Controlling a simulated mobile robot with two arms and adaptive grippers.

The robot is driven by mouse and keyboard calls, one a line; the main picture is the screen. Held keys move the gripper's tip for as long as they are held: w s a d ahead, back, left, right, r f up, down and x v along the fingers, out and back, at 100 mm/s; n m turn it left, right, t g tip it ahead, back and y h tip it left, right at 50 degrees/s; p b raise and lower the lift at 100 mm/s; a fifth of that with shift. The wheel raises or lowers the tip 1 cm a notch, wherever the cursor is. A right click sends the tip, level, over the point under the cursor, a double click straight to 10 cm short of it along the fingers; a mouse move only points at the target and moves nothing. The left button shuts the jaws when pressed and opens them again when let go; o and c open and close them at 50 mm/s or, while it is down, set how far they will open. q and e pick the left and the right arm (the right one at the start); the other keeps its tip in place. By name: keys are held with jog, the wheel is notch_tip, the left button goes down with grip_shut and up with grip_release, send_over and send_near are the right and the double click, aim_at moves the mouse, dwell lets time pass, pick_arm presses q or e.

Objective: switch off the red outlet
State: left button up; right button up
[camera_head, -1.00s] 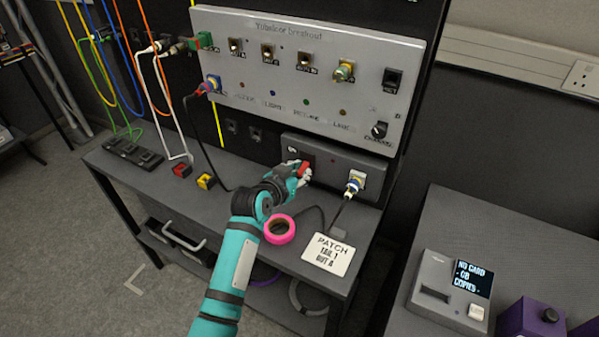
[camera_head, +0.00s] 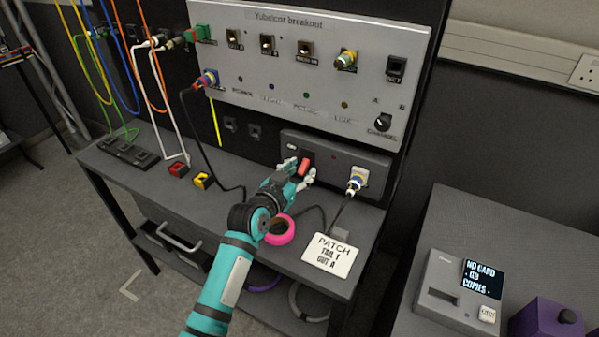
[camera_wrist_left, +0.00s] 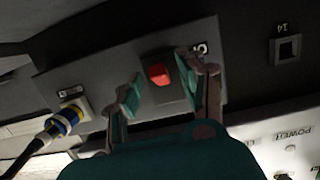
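The red rocker switch (camera_head: 305,165) sits in a dark square on the front of a low grey outlet box (camera_head: 376,165), on the bench under the large panel. My left gripper (camera_head: 299,171) is in front of the switch, its fingers apart on either side of it. In the left wrist view the red rocker (camera_wrist_left: 160,74) shows between the two spread fingers of the left gripper (camera_wrist_left: 158,84), with nothing held. I cannot tell whether a finger touches the box. A blue-and-yellow plug (camera_head: 355,184) sits in the white socket right of the switch. My right gripper is not in view.
A pink tape ring (camera_head: 279,239) and a white patch card (camera_head: 332,255) lie on the bench near my left arm. A black cable hangs from the plug. The grey panel (camera_head: 290,85) overhangs behind.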

pick_arm(q)
jog(key=v, duration=1.2)
